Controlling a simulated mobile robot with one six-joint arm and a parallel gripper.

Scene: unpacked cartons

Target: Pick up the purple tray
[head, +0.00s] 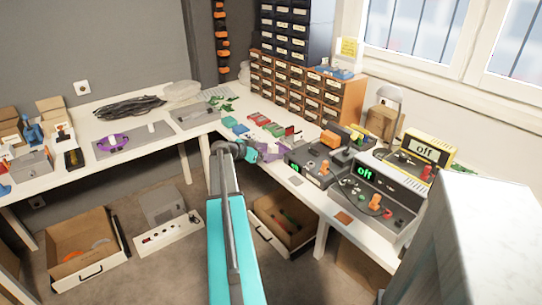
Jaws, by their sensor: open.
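A flat purple piece (269,152), which looks like the purple tray, lies on the white table just right of my arm's end. Its left part is hidden behind my gripper. My gripper (249,153) is over the near edge of the table, close beside the purple piece, and is open. The fingers are small and dark here, and I cannot tell whether they touch it. Another purple object (113,142), rounded, sits on a grey plate on the left table.
Green and red trays (262,120) lie behind the purple piece. A black power unit (310,165) stands close to its right. Drawer cabinets (305,88) stand at the back. A pale block fills the lower right.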

